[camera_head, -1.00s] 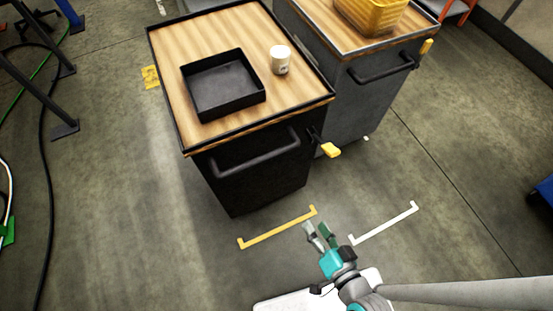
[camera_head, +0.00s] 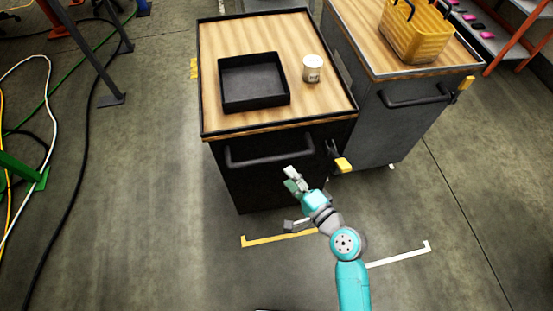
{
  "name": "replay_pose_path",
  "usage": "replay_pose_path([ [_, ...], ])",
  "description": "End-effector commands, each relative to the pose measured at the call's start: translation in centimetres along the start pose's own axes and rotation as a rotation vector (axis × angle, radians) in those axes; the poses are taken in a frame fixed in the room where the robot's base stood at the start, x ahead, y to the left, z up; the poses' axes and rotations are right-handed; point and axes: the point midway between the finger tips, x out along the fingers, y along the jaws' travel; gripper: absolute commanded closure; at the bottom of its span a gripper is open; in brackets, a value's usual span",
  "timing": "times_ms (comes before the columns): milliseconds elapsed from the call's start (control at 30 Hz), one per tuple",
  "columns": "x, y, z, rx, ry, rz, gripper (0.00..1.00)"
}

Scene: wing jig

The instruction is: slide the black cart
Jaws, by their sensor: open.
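The black cart (camera_head: 262,183) stands in the middle of the view, with a wooden top and a dark rim. Its black bar handle (camera_head: 270,151) runs across the near face. A yellow-tipped lever (camera_head: 343,164) sticks out at the cart's near right corner. My gripper (camera_head: 290,176) is open and empty, in front of the cart's near face, just below and right of the handle's middle in the picture. I see no contact with the handle, and the exact gap is hard to tell.
On the cart top are a black tray (camera_head: 254,105) and a white cup (camera_head: 312,69). A grey cart (camera_head: 372,125) with a yellow basket (camera_head: 417,34) stands close on the right. Yellow (camera_head: 270,238) and white (camera_head: 400,255) floor marks lie in front. Cables (camera_head: 82,165) run along the left floor.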

Motion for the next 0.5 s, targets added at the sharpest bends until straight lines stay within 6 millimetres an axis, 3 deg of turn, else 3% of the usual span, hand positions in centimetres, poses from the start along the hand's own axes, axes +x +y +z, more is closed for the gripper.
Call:
replay_pose_path([
  [300,5.6,0.0,0.1,-0.003,-0.002,0.000,0.50],
  [500,8.2,0.0,0.0,-0.003,0.000,0.000,0.50],
])
